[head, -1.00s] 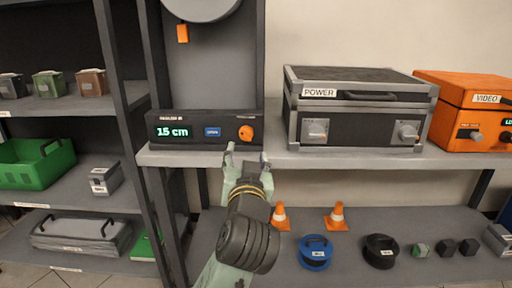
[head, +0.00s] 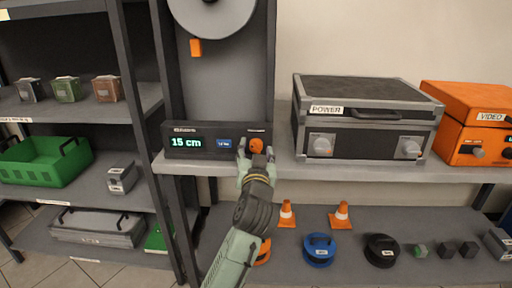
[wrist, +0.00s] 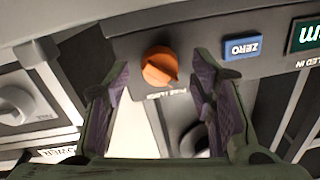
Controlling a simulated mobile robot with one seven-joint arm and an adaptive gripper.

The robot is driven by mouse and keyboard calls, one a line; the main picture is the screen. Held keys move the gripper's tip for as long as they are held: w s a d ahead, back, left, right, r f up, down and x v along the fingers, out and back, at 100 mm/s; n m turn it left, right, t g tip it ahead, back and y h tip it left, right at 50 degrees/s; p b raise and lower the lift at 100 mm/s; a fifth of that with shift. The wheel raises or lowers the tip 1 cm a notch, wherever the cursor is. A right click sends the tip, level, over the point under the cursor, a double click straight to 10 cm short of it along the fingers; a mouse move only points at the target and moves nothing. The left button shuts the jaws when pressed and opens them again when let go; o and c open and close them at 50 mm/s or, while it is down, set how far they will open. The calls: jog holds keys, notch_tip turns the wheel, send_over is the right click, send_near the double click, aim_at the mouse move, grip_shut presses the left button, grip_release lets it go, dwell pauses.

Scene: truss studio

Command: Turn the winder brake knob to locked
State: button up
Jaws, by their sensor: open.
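The orange brake knob (head: 256,145) is on the right end of the dark winder panel (head: 180,154), which shows "15 cm" in green and a blue button (head: 224,143). My gripper (head: 256,153) is open right in front of the knob, partly covering it in the head view. In the wrist view, the knob (wrist: 160,67) lies between and beyond the two open fingers (wrist: 160,80), with no clear contact. The lettering beside the knob is too small to read, so its setting cannot be told.
A grey POWER case (head: 370,146) stands right of the winder, and an orange VIDEO case (head: 470,110) beyond it. The reel (head: 212,12) is above the panel. Orange cones (head: 341,216) and spools (head: 318,250) sit on the lower shelf. The shelf strip between winder and POWER case is clear.

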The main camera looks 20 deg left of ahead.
jog(key=shift+w+a, duration=0.1)
jog(key=shift+w, duration=0.2)
jog(key=shift+c, duration=0.4)
jog(key=c, duration=1.1)
